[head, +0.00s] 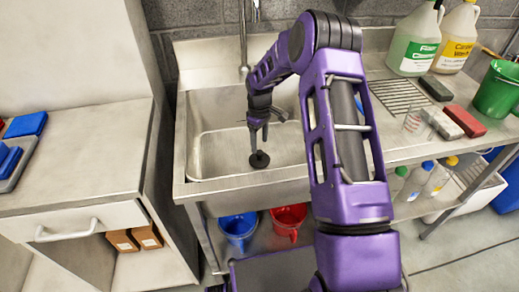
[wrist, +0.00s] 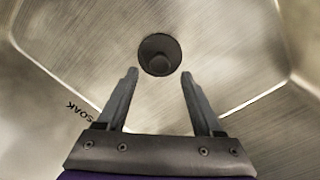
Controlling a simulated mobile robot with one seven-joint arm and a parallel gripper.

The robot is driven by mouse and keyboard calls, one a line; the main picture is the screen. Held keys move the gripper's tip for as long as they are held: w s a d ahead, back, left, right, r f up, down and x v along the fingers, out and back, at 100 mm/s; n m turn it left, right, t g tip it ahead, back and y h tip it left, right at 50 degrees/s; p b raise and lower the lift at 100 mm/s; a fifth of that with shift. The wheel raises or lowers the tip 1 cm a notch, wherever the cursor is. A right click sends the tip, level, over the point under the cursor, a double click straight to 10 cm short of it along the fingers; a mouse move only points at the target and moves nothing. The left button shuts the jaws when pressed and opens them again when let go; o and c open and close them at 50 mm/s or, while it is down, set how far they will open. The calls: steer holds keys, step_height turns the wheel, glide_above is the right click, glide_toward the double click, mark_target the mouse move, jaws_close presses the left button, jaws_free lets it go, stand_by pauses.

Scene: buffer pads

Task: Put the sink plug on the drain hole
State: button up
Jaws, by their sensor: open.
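The dark round sink plug (head: 259,160), with a raised knob at its centre, sits in the steel sink basin. It also shows in the wrist view (wrist: 159,46), just beyond and between my fingertips. My gripper (wrist: 160,73) is open and empty, with one finger on either side of the plug's line. In the head view my gripper (head: 259,140) points down into the basin, close above the plug. I see no open drain hole in either view; whether it lies under the plug, I cannot tell.
The steel sink (head: 225,188) has a tall faucet (head: 243,45) at its back. Bottles, blocks and a green bucket (head: 497,90) stand on the right counter. A cabinet (head: 75,165) stands at the left. The word SOAK is marked on the basin in the wrist view.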

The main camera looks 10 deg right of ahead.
mark_target(259, 152)
step_height(259, 152, up, 6)
steer(key=shift+r, duration=0.1)
stand_by(0.5)
